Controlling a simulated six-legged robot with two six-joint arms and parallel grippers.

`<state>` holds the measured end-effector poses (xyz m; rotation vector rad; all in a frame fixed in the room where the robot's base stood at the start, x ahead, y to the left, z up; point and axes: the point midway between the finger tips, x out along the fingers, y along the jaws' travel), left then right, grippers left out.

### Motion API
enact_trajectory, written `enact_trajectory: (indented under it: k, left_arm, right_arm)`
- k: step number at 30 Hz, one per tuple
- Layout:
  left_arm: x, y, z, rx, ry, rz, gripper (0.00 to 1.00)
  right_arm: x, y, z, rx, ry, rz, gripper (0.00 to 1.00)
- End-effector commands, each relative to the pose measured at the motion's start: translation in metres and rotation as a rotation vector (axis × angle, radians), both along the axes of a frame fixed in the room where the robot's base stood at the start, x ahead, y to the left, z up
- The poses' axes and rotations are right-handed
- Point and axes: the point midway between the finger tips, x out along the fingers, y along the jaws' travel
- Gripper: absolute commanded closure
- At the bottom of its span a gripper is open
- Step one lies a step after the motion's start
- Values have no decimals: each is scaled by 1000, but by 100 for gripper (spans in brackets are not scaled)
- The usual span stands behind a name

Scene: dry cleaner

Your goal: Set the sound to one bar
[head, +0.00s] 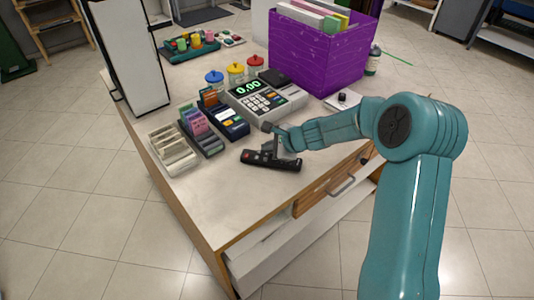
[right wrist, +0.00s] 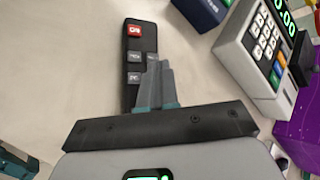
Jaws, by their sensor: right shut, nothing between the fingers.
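A black remote (head: 262,160) lies on the counter near its front edge, with a red button at one end. In the right wrist view the remote (right wrist: 131,45) shows its red button at the top and grey buttons with white marks below it. My right gripper (head: 277,152) is shut and empty, with its fingers pointing down at the remote. In the right wrist view the fingertips (right wrist: 158,66) lie over the grey buttons and hide part of them; I cannot tell whether they touch. No sound bars can be made out. My left gripper is out of view.
The counter (head: 215,215) is bare in front of the remote. A tall white panel (head: 136,60) stands at the left.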

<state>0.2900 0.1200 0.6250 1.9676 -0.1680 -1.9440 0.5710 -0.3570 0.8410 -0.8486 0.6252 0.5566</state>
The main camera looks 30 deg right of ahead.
Motion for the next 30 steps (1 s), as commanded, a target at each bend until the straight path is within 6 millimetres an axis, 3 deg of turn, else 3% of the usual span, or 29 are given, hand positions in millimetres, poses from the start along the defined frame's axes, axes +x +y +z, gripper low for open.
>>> enact_trajectory:
  k: [20,30]
  left_arm:
    - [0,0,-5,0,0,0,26]
    - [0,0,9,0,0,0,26]
  right_arm:
    - [0,0,-4,0,0,0,100]
    - [0,0,11,-1,0,1,100]
